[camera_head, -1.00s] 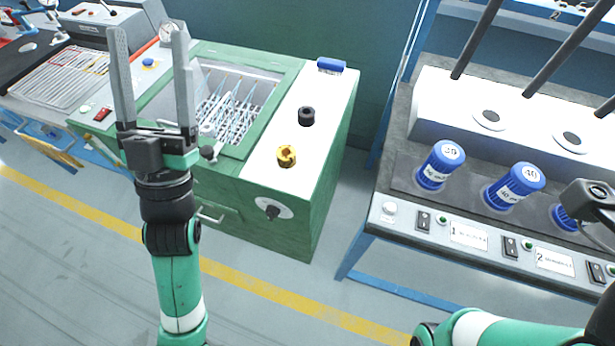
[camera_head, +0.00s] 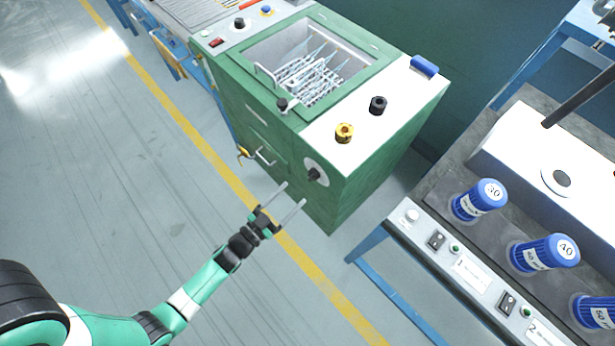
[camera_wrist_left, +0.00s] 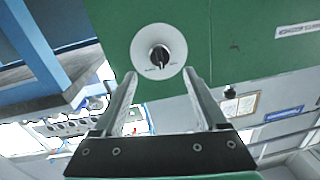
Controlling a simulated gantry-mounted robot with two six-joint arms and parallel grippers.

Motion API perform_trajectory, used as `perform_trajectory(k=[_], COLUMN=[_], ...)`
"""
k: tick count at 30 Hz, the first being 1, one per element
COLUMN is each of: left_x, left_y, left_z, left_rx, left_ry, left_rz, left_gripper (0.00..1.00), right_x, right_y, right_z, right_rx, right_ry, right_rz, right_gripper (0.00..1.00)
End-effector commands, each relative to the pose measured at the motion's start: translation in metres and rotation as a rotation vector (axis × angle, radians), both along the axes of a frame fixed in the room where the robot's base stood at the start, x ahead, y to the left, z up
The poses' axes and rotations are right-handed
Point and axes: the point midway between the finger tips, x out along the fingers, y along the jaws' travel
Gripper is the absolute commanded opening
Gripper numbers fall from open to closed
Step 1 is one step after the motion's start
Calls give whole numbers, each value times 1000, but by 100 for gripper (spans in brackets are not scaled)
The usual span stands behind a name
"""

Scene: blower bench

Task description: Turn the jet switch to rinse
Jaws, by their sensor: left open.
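The jet switch is a black knob on a round white dial (camera_head: 316,172) on the front face of the green blower cabinet (camera_head: 335,205). My left gripper (camera_head: 294,193) is open and empty, in front of the cabinet, a little below and left of the dial, apart from it. In the left wrist view the knob (camera_wrist_left: 159,57) shows above and between the open fingertips (camera_wrist_left: 160,76). Its pointer runs roughly up and down in that view. The lettering on the dial is too small to read. My right gripper is not in view.
The cabinet top holds a yellow knob (camera_head: 344,132), a black knob (camera_head: 378,105) and a blue-handled brush (camera_head: 424,66). A drawer handle (camera_head: 264,156) sticks out left of the dial. A bench with blue bottles (camera_head: 479,200) stands right. The floor in front is clear.

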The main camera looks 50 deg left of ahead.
Motion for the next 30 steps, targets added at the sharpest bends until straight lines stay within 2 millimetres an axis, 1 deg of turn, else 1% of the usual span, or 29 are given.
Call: perform_trajectory(k=[1,3,6,9,13,20,21,23,27,29,30], left_x=[13,29,49,63,72,74,74,74,74,73,73], left_y=[0,2,4,6,7,7,7,7,7,7,7], left_z=[-2,-3,-2,-2,-1,0,0,0,0,0,0], left_rx=[3,1,0,0,0,0,0,0,0,0,0], left_ry=[-5,-5,-5,-3,0,0,0,0,0,0,0], left_rz=[-4,-2,-3,-1,0,0,0,0,0,0,0], left_gripper=[75,75,75,75,75,75,71,60,35,24,17], right_x=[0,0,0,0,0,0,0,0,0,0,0], right_y=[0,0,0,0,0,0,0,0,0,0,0], right_z=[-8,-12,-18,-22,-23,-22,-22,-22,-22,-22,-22], right_rx=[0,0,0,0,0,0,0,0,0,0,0], right_ry=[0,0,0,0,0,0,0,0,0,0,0], right_rz=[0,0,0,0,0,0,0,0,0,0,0], right_gripper=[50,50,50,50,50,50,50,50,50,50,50])
